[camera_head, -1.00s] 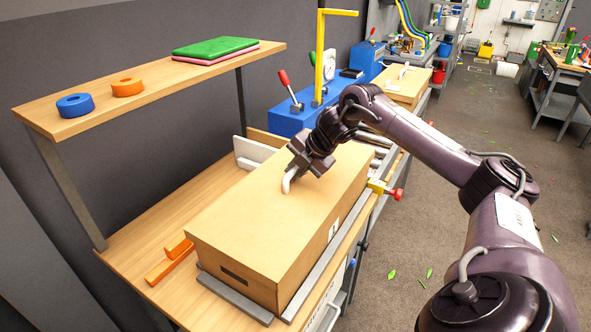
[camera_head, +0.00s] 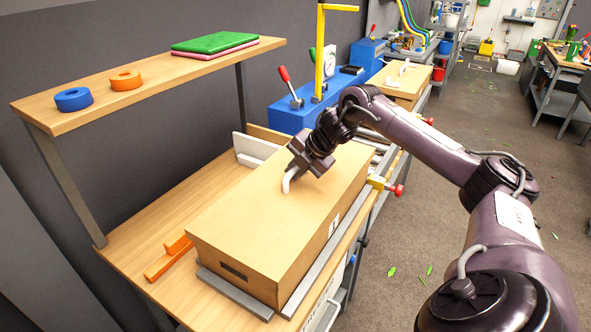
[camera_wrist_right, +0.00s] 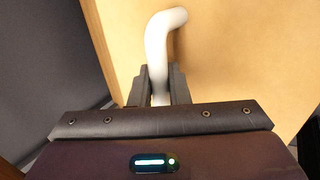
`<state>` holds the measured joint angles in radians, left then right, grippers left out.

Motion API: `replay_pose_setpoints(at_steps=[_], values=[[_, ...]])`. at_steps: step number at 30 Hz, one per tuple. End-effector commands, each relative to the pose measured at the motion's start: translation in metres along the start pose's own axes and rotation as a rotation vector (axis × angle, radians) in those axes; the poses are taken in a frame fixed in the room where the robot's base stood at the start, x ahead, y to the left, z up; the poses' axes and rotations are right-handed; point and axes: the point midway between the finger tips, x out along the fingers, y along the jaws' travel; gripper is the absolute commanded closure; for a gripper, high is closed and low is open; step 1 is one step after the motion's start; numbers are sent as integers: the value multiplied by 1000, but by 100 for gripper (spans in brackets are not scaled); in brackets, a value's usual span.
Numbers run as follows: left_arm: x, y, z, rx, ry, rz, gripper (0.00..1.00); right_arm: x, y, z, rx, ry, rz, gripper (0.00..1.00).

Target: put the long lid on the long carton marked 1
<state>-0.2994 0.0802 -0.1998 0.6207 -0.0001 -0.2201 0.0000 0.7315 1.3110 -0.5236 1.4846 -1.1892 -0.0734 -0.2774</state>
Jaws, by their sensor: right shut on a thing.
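The long carton marked 1 (camera_head: 247,275) stands on the wooden bench against grey metal rails. The long lid (camera_head: 262,222) covers its top and looks flush with the walls; no gap can be made out at this size. A white curved handle (camera_head: 287,184) stands up from the lid's middle. My right gripper (camera_head: 296,172) is shut on the handle from above. In the right wrist view the two dark fingers (camera_wrist_right: 158,88) are on either side of the white handle (camera_wrist_right: 160,42). My left gripper is not in view.
Orange blocks (camera_head: 168,262) lie on the bench left of the carton. A shelf (camera_head: 150,92) with tape rolls and green and pink pads hangs above. A blue machine (camera_head: 292,116) with levers stands behind. Another carton (camera_head: 405,82) sits farther back.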

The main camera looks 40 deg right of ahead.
Motion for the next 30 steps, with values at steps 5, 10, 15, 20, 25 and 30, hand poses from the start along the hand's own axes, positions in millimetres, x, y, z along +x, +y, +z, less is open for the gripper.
replay_pose_setpoints(at_steps=[5, 10, 15, 20, 25, 30], values=[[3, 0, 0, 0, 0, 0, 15, 4, -2, 0, 0, 0, 1, 100], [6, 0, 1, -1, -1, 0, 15, 8, -5, 0, 0, 0, 1, 100], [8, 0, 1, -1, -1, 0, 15, 12, -8, 0, 0, 0, 1, 100], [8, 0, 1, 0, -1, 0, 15, 13, -8, 0, 0, 0, 1, 100], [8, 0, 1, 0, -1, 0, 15, 12, -8, 0, 0, 0, 1, 100], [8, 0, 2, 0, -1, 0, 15, 12, -8, 0, 0, 0, 1, 70]])
